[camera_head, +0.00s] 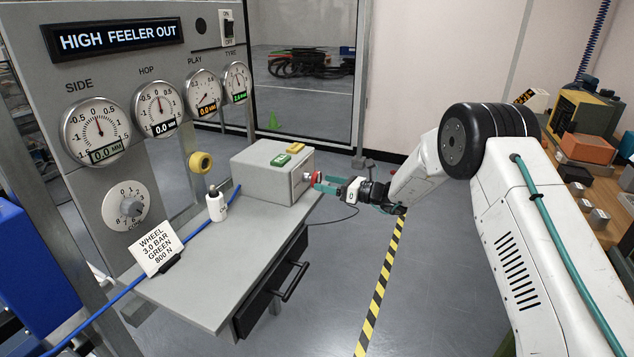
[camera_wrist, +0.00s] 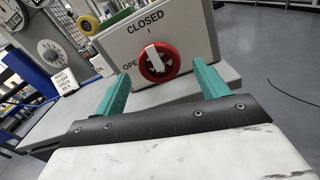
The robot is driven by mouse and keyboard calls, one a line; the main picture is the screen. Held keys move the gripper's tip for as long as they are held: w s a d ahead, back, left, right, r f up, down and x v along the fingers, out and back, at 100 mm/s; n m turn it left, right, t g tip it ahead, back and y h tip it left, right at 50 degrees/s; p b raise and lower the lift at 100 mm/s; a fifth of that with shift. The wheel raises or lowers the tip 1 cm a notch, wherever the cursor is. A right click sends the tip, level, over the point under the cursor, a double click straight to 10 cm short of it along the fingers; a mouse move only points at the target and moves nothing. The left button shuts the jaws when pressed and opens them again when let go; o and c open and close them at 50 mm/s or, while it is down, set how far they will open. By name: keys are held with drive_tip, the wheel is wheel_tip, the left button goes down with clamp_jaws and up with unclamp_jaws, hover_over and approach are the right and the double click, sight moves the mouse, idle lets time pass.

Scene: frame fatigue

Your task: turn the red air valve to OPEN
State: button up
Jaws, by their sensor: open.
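The red air valve (camera_wrist: 168,73) is a round red knob with a white bar across it, on the side of a grey box (camera_wrist: 205,38). The word CLOSED is above the knob with a small mark, and OPE shows at its left, the rest hidden. The white bar stands near upright, toward the CLOSED mark, leaning slightly left. My gripper (camera_wrist: 161,72) is open, with one teal finger on each side of the knob in the wrist view. In the head view my gripper (camera_head: 322,184) is close to the box; contact with the knob cannot be told.
The box stands on a grey shelf (camera_head: 200,290) with a drawer handle below. Green (camera_head: 281,160) and yellow (camera_head: 295,147) buttons are on its top. A white bottle (camera_head: 217,205), a blue hose and a note card (camera_head: 156,247) are to the left. A cable hangs near the box.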

sight(319, 181)
drive_tip(key=shift+x, duration=1.95)
drive_tip(key=c, duration=1)
drive_tip(key=shift+o, duration=0.2)
